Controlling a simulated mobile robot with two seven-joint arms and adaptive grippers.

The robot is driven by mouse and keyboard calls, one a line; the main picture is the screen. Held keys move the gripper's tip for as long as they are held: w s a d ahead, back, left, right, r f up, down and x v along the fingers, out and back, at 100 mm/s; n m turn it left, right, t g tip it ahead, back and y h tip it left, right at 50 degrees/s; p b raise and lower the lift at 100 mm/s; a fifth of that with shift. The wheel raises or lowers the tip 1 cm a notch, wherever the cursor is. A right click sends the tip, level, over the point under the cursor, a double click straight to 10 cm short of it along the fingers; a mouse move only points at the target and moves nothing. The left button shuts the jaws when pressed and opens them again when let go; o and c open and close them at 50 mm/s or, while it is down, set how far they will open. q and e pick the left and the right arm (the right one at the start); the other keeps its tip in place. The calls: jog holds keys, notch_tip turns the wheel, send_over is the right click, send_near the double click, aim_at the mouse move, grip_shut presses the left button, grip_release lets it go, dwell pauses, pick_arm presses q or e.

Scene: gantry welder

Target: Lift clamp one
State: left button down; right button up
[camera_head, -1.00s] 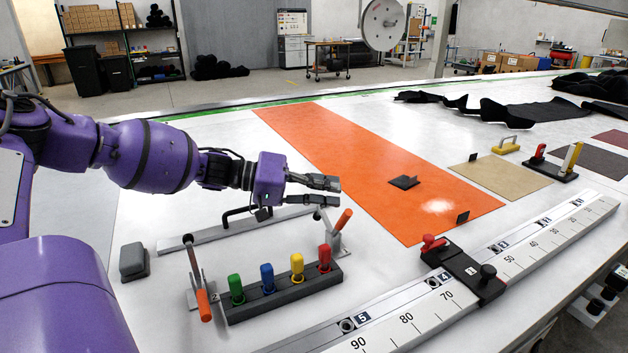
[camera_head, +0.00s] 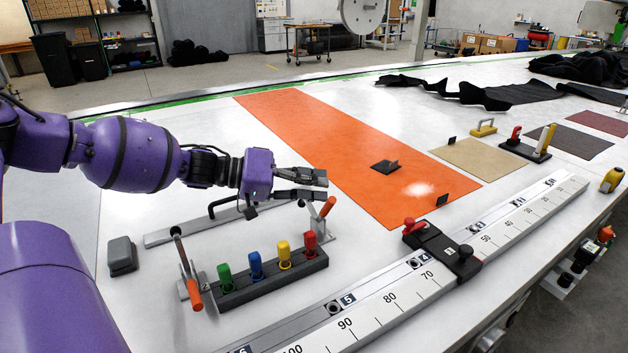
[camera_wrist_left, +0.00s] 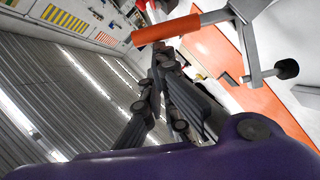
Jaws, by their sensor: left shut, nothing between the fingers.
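Two toggle clamps with orange handles stand on the white table in the head view. The right clamp (camera_head: 328,207) is near my left gripper; the left clamp (camera_head: 190,285) stands at the front end of the pin block. Nothing shows which is clamp one. My left gripper (camera_head: 323,187) is shut and empty, its fingers just above the right clamp's handle in the picture; contact cannot be told. In the left wrist view an orange handle (camera_wrist_left: 165,29) crosses close beyond the fingertips (camera_wrist_left: 163,52), with a black-tipped metal clamp arm (camera_wrist_left: 287,69) at right. My right gripper is out of view.
A dark block (camera_head: 270,280) with green, blue, yellow and red pins lies between the clamps. A grey bar (camera_head: 200,229) lies behind, with a grey box (camera_head: 122,256) at left. A numbered rail (camera_head: 400,294) runs along the front. The orange sheet (camera_head: 330,140) is mostly clear.

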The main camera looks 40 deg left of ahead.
aim_at(329, 199)
pick_arm(q)
jog(key=d+m+p, duration=0.1)
jog(key=s+d+m+y+p, duration=0.1)
jog(key=d+p, duration=0.1)
jog(key=shift+s+d+y, duration=0.2)
jog(key=shift+y, duration=0.1)
jog(key=shift+s+d+f+m+p, duration=0.15)
jog(key=shift+d+m+p, duration=0.15)
jog(key=shift+m, duration=0.2)
jog(key=shift+s+d+f+m+y, duration=0.15)
jog(key=shift+d+f+m+y, duration=0.25)
jog(key=shift+f+y, duration=0.1)
jog(key=shift+s+d+f+p, duration=0.2)
jog(key=shift+d+f+p, duration=0.1)
jog(key=shift+d+f, duration=0.15)
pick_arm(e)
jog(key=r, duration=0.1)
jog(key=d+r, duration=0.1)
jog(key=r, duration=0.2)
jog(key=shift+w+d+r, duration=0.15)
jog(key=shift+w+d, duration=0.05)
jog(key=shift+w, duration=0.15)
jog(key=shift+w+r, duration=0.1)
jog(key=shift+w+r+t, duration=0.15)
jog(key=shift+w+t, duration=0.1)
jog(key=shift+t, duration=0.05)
